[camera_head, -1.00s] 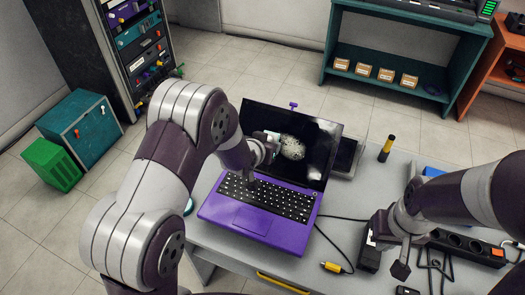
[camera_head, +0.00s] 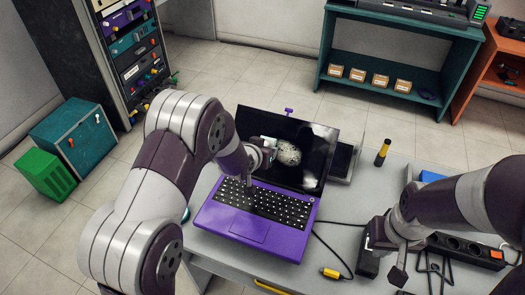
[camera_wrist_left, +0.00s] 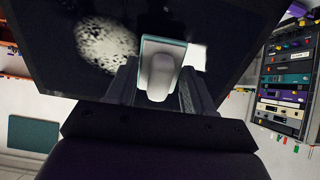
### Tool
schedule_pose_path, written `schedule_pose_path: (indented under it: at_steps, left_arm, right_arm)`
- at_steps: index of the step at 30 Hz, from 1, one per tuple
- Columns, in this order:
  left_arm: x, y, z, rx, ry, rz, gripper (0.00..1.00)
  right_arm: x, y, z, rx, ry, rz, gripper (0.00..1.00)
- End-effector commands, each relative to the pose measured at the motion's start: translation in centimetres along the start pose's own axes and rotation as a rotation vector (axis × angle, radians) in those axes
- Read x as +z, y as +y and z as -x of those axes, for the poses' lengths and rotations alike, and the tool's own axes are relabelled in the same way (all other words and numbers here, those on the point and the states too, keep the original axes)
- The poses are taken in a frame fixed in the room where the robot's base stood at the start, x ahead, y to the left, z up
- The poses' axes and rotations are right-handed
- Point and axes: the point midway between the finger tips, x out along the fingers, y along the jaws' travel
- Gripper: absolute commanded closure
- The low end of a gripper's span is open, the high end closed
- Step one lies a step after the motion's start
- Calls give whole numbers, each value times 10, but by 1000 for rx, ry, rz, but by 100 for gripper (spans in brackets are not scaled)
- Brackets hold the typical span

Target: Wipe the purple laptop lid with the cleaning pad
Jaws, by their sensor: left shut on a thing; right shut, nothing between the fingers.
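The purple laptop (camera_head: 245,232) stands open on the grey table, its dark screen side (camera_head: 318,150) facing me. A pale speckled smudge (camera_head: 288,153) and fainter whitish marks show on the screen. My left gripper (camera_head: 262,150) is in front of the screen, left of the speckled smudge. In the left wrist view it is shut on the cleaning pad (camera_wrist_left: 163,62), which has a white grip and teal edge. The pad lies at or very near the screen; contact is unclear. My right gripper (camera_head: 399,273) is shut and empty over the table at right.
A black power strip (camera_head: 460,246), cables and a yellow connector (camera_head: 331,273) lie right of the laptop. A black-and-yellow cylinder (camera_head: 382,152) stands behind on the table. A green box (camera_head: 47,174) and teal cabinet (camera_head: 75,143) are on the floor at left.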

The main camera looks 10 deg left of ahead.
Motion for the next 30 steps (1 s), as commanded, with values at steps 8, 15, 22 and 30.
schedule_pose_path:
  at_steps: [8,15,22,30]
  left_arm:
    - [0,0,-6,0,1,0,72]
    - [0,0,-11,0,1,0,72]
    - [0,0,-16,0,1,0,72]
    - [1,22,-14,3,1,-2,72]
  right_arm:
    - [0,0,-4,0,0,0,100]
    - [1,0,-8,0,0,0,100]
    - [1,0,-11,0,0,0,100]
    - [2,0,-15,0,0,0,100]
